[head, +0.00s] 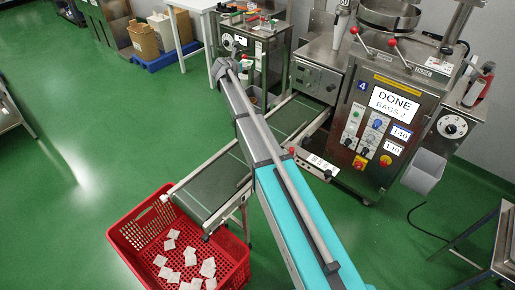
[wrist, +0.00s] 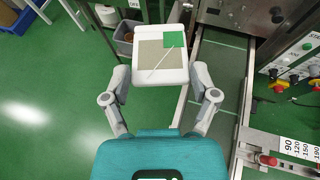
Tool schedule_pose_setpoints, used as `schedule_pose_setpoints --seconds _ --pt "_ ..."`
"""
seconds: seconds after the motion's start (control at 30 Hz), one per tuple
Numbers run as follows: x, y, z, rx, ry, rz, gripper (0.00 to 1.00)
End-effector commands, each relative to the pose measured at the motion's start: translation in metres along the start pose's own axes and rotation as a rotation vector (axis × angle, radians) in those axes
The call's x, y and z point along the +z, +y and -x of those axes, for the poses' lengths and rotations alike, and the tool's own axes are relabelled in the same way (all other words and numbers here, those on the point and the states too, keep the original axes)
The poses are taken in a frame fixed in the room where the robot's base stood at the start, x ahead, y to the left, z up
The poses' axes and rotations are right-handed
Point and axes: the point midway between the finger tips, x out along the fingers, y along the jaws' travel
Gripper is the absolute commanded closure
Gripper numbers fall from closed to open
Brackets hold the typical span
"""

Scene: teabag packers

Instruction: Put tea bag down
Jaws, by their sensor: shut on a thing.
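My gripper (wrist: 160,80) is shut on a tea bag (wrist: 150,76). In the wrist view the bag is a flat white-edged square with a beige middle, a white string and a green tag (wrist: 174,40). A finger presses each side of it. It is held in the air, with green floor and the edge of a conveyor behind it. In the head view my arm reaches up and away past the conveyor (head: 222,182); the held bag cannot be made out there.
A red crate (head: 125,247) with several white tea bags (head: 190,256) stands at the conveyor's near end. The packing machine (head: 411,92), its sign reading "DONE BAGS 2", stands right. A small grey bin (wrist: 123,44) is beyond my gripper. A steel table (head: 506,240) is at far right.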

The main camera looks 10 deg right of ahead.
Motion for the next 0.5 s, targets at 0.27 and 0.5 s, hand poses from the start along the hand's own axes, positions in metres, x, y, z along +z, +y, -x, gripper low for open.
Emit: schedule_pose_setpoints --seconds 0.27,0.5 --pt "0.003 -0.014 -0.008 -0.017 0.000 -0.007 0.35" --pt "-0.010 -0.024 -0.005 -0.031 0.003 -0.013 0.35"
